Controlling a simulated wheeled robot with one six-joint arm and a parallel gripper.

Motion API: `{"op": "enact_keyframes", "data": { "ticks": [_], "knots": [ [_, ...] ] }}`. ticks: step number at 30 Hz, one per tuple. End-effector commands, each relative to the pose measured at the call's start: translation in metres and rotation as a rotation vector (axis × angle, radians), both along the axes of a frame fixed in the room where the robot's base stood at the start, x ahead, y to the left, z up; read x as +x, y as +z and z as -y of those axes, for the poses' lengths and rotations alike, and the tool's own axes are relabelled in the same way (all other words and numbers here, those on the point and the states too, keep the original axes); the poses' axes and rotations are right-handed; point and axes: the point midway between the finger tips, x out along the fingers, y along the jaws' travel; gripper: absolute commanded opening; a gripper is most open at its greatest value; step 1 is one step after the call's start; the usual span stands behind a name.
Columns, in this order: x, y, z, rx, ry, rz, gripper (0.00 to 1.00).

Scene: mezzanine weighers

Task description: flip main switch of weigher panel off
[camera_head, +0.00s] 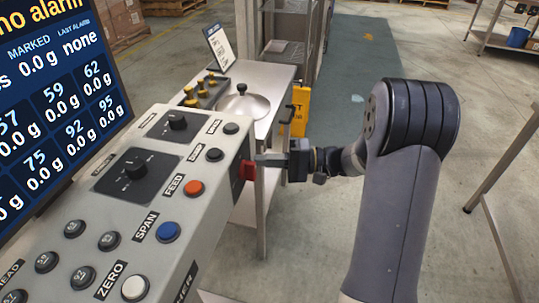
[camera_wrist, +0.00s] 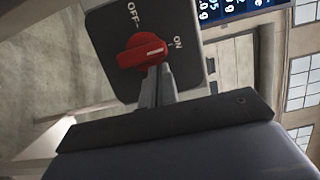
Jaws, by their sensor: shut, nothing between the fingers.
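The main switch is a red rotary knob (camera_wrist: 142,50) on a black plate (camera_wrist: 110,37) marked OFF and ON. Its white line points toward the ON side. In the head view the red knob (camera_head: 248,169) sits on the right side face of the grey weigher panel (camera_head: 222,190). My gripper (camera_head: 262,160) is level with it, reaching in from the right. In the wrist view my gripper (camera_wrist: 154,72) is shut, its fingertips at the lower edge of the knob. I cannot tell whether they touch it. Nothing shows between the fingers.
The panel top carries an orange button (camera_head: 194,188), a blue button (camera_head: 168,231), a white button (camera_head: 135,288) and black dials. A blue display (camera_head: 60,90) stands at left. Behind is a bench (camera_head: 272,78) with a metal dome (camera_head: 243,105).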

Motion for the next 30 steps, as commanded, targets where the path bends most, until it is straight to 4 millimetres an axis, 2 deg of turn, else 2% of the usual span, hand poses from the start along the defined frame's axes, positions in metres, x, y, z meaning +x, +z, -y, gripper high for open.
{"op": "enact_keyframes", "data": {
  "ticks": [11,30],
  "knots": [
    [-0.0003,-0.0005,0.0,-0.001,0.0,0.004,0.0],
    [-0.0018,0.0017,-0.0006,-0.039,0.0,0.108,0.0]
  ]
}}
